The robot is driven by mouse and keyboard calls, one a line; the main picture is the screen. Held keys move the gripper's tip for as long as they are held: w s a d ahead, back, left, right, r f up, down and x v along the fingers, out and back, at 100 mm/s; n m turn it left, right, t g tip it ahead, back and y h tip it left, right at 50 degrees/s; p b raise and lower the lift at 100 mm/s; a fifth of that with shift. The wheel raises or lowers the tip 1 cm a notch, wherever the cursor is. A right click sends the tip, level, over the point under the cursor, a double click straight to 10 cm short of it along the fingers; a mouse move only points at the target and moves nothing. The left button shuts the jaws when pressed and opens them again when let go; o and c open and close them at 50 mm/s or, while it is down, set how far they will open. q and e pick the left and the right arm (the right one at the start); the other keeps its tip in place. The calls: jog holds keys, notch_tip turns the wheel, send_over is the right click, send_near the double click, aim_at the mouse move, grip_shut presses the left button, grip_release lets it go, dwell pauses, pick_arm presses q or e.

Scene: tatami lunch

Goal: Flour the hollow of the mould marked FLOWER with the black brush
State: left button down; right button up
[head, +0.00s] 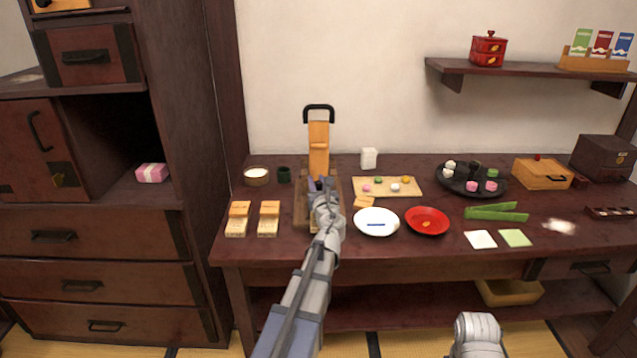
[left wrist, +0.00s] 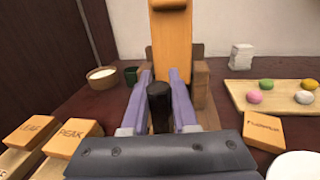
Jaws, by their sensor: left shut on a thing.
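My left gripper (head: 322,184) is shut on a black upright handle, which I take to be the black brush (left wrist: 158,102). The handle stands between its two purple fingers (left wrist: 163,88) in the left wrist view; its lower end is hidden. The gripper is over the wooden stand (head: 302,213) with the tall orange board. An orange block marked FLOWER (left wrist: 263,131) lies right of the stand; it also shows in the head view (head: 364,202). A pale edge shows under my gripper, mostly hidden, and no hollow is visible. A bowl of white powder (head: 257,174) is at the back left.
Blocks marked LEAF (left wrist: 31,129) and PEAK (left wrist: 73,137) are at the left. A dark cup (head: 284,174) stands by the bowl. A white plate (head: 376,231), a red plate (head: 427,221) and a sweets board (head: 407,192) are to the right. White powder (head: 558,227) lies far right.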

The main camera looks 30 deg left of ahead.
pick_arm(q)
jog(key=shift+w, duration=0.25)
dwell(0.3)
jog(key=shift+s+d, duration=0.2)
jog(key=shift+s, duration=0.15)
jog(key=shift+w+a, duration=0.1)
jog(key=shift+w, duration=0.1)
dwell(0.4)
jog(key=shift+r, duration=0.1)
notch_tip(320, 180, up, 8)
jog(key=p, duration=0.8)
dwell(0.3)
notch_tip(320, 180, up, 19)
jog(key=p, duration=1.9)
jog(key=shift+f, duration=0.2)
